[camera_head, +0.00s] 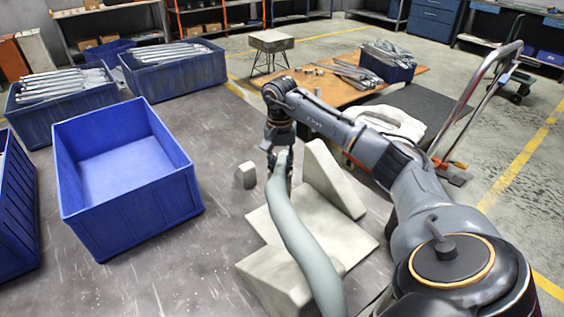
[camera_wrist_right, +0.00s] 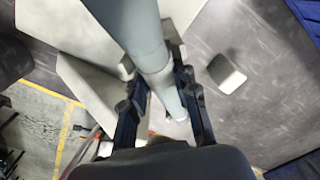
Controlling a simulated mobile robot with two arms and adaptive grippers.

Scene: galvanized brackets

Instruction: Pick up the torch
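A long, smooth, grey-green curved tube (camera_head: 297,235), which looks like the torch with its cable, rises from the bottom edge over pale angular blocks in the head view. Its upper end is at my right gripper (camera_head: 280,160), which points down. In the right wrist view the tube (camera_wrist_right: 140,35) runs between the two dark fingers of my right gripper (camera_wrist_right: 161,88). The fingers are very close to its sides; I cannot tell whether both touch it. The tube's far end is partly hidden by the gripper. My left gripper is not in view.
Pale wedge and slab blocks (camera_head: 330,180) stand around the tube. A small pale block (camera_head: 246,175) is left of the gripper. An empty blue bin (camera_head: 140,222) stands further left, with bins of metal brackets (camera_head: 175,72) behind. The dark tabletop between is clear.

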